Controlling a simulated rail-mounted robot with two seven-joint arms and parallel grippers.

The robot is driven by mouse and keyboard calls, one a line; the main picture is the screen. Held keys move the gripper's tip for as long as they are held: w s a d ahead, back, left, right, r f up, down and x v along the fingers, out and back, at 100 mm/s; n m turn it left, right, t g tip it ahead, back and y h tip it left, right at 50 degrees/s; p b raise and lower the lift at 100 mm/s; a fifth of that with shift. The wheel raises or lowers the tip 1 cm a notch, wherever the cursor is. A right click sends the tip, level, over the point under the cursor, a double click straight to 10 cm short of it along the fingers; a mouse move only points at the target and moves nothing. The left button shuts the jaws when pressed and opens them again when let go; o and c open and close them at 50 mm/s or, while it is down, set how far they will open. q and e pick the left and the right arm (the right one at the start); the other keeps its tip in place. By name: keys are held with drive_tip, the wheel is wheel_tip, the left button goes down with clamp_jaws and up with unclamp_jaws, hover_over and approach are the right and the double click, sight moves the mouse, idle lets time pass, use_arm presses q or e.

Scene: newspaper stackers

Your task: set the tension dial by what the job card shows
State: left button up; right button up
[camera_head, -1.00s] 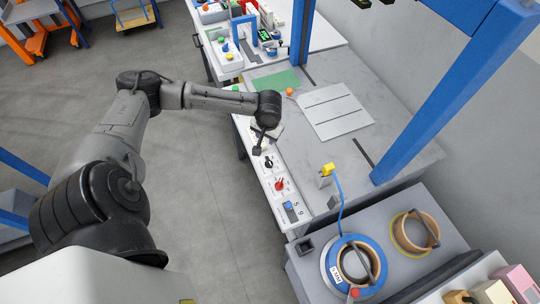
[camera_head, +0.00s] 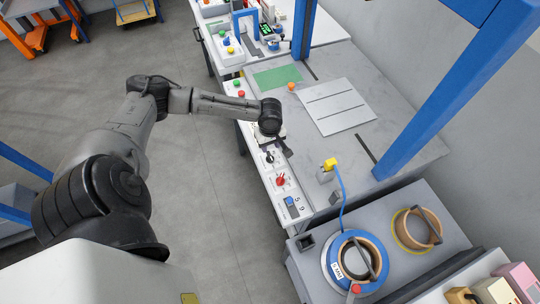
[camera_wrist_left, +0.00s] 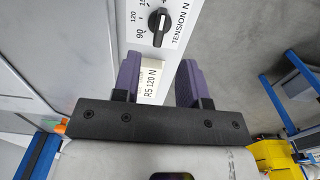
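The tension dial (camera_wrist_left: 160,21) is a black knob with a white mark on a white panel, at the top of the left wrist view. Its printed scale shows 90 and 120; higher numbers are cut off. I cannot tell its exact setting. A cream job card (camera_wrist_left: 151,84) reading "RS 120 N" shows between my left gripper's fingers, partly hidden. My left gripper (camera_wrist_left: 160,60) is open, its purple fingers apart and clear of the dial. In the head view, my left gripper (camera_head: 286,149) is beside the black dial (camera_head: 270,158). My right gripper is out of view.
A yellow-topped part (camera_head: 330,164) with a blue cable stands on the bench. A blue post (camera_head: 440,90) rises at right. A grey slotted plate (camera_head: 335,106) lies behind.

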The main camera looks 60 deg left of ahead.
sight(270, 155)
use_arm(q)
wheel_tip(270, 155, down, 8)
drive_tip(key=shift+r+b, duration=0.2)
drive_tip(key=shift+b, duration=0.4)
drive_tip(key=shift+c, duration=0.3)
clamp_jaws()
